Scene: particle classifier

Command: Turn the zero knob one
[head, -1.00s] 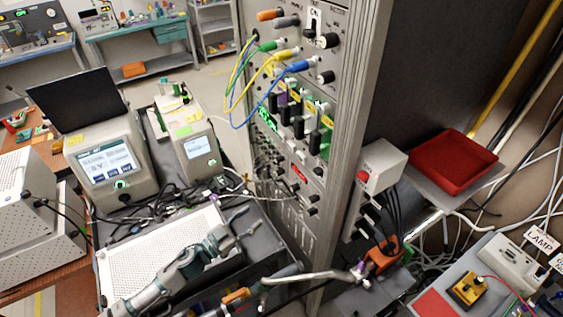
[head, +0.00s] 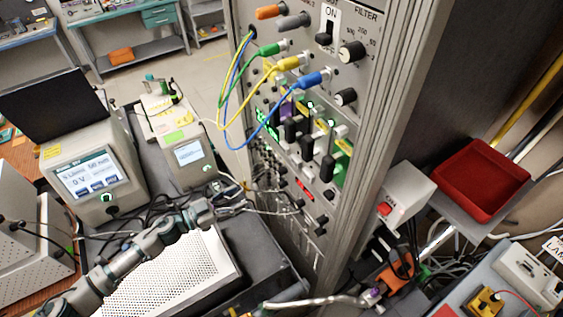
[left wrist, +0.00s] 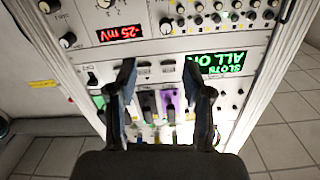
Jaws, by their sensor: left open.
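The grey rack panel (head: 285,60) carries several black knobs, and I cannot read which one is marked zero. In the left wrist view, black knobs (left wrist: 68,40) sit on the panel left of a red display reading -25 mV (left wrist: 119,34). Another small black knob (left wrist: 165,26) is right of that display. My left gripper (left wrist: 165,95) is open and empty, its two dark fingers apart in front of the panel. In the head view, my left gripper (head: 215,208) is left of the rack's lower part. My right gripper is not in view.
Yellow, green and blue cables (head: 225,105) loop out from the panel's left side. Two instruments with screens (head: 93,180) stand left of the rack. A white perforated box (head: 175,272) lies under my left arm. A red tray (head: 482,180) is on the right.

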